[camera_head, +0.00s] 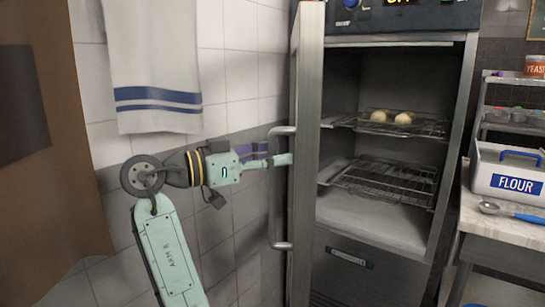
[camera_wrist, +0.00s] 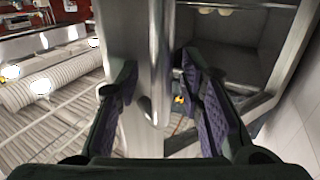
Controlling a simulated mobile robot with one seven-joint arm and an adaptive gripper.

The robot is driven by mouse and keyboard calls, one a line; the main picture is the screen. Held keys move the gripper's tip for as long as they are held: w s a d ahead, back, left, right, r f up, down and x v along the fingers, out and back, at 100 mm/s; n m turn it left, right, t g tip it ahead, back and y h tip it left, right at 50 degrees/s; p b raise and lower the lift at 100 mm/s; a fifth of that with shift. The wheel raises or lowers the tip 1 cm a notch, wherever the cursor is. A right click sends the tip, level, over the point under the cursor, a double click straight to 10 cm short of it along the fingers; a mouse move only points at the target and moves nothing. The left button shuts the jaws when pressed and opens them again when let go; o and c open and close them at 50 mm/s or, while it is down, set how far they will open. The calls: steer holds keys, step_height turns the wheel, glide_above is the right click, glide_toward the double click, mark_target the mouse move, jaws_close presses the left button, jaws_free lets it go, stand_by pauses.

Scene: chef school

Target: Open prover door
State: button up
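The prover (camera_head: 385,70) is a tall metal cabinet with its door (camera_head: 306,130) swung open, seen almost edge-on at the left of the opening. The door's vertical bar handle (camera_head: 272,205) is on its left face. My gripper (camera_head: 284,160) is at the upper part of the handle, close to the door. In the wrist view my gripper (camera_wrist: 160,80) has its two fingers spread, with an upright metal bar (camera_wrist: 158,50) between them. Gaps show on both sides of the bar. The door's contact with the fingertips cannot be told.
Inside the prover are wire racks (camera_head: 385,182), the upper one holding dough balls (camera_head: 402,118). A tiled wall (camera_head: 235,75) with a hanging towel (camera_head: 155,65) is at left. A counter at right holds a flour bin (camera_head: 508,165) and a scoop (camera_head: 490,208).

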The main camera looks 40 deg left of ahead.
steer(key=v, duration=0.7)
steer(key=shift+s, duration=0.2)
steer(key=shift+a, duration=0.15)
steer(key=shift+c, duration=0.5)
